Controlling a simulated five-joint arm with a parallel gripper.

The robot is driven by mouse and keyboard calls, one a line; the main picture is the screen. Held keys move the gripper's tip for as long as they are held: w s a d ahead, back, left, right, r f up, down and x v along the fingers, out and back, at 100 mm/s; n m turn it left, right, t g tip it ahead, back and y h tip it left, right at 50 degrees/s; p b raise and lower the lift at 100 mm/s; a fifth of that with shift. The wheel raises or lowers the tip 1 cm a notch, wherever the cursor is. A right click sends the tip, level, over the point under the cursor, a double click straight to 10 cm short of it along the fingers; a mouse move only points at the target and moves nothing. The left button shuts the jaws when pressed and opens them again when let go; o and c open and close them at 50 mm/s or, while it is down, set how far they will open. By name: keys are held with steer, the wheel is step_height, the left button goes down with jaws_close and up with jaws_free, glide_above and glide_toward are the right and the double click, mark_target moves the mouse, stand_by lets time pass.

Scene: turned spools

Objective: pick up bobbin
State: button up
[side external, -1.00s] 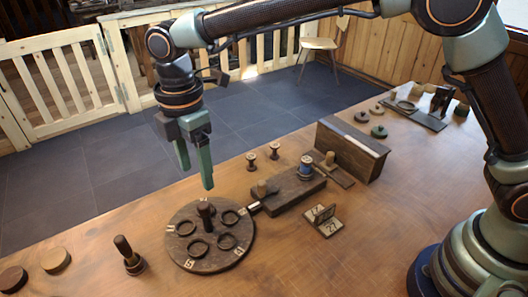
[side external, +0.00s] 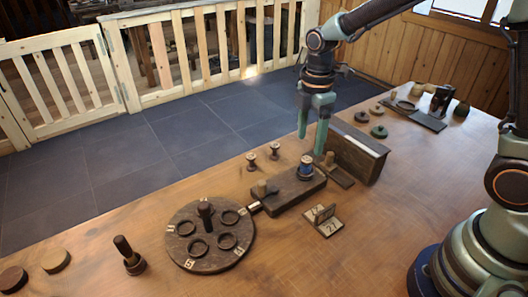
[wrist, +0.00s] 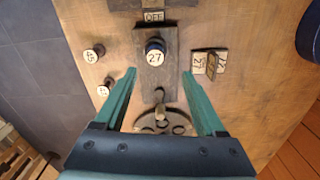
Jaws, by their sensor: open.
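A blue-wound bobbin (side external: 305,167) stands upright on a dark wooden block (side external: 280,197). In the wrist view its pale top (wrist: 155,57) reads 27. Two smaller, brownish bobbins stand on the table behind the block, one on the left (side external: 251,162) and one on the right (side external: 274,152). My gripper (side external: 311,145) is open and empty above the table, near the blue bobbin and higher than it. In the wrist view the blue bobbin shows just beyond the two green fingertips (wrist: 158,73), roughly midway between them. No finger visibly touches it.
A folded card (side external: 323,220) marked 27 stands right of the block. A round dark disc (side external: 178,251) with rings and a central post lies left. A tall wooden box (side external: 375,160) stands close right of my gripper. Open tabletop lies in front.

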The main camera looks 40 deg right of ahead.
mark_target(307, 159)
step_height(307, 159, down, 3)
steer(key=shift+r, duration=0.1)
steer(key=shift+w+d+f, duration=0.15)
steer(key=shift+w+f, duration=0.05)
steer(key=shift+f, duration=1.1)
steer(key=shift+w+d+f, duration=0.1)
steer(key=shift+w+f, duration=0.05)
steer(key=shift+f, duration=1.15)
steer(key=shift+c, duration=0.4)
jaws_close()
